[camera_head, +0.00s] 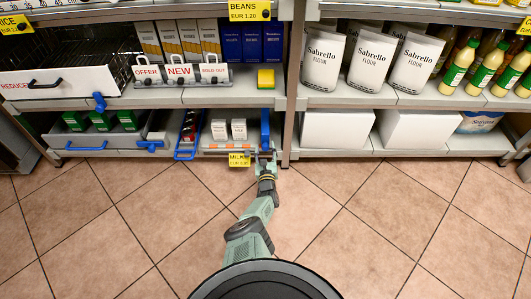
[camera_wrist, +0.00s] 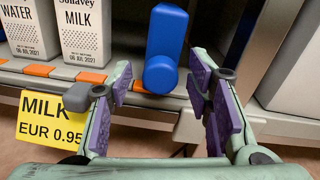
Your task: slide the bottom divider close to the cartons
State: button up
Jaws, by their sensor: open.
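The bottom divider is a blue upright piece (camera_head: 265,129) on the bottom shelf. It stands to the right of the white milk carton (camera_head: 239,129), with a gap between them. A second carton (camera_head: 218,130) stands further left. In the wrist view, the blue divider (camera_wrist: 164,48) has a rounded front end, and the milk carton (camera_wrist: 83,28) is to its left. My gripper (camera_head: 265,156) is at the shelf front, before the divider.
A yellow milk price tag (camera_wrist: 50,118) hangs from the shelf edge left of my gripper. A metal shelf post (camera_head: 290,100) rises close on the right. White boxes (camera_head: 337,130) stand beyond it. A yellow item (camera_head: 266,79) sits on the shelf above.

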jog(key=shift+c, duration=0.3)
grip_shut()
dwell(0.3)
dwell(0.3)
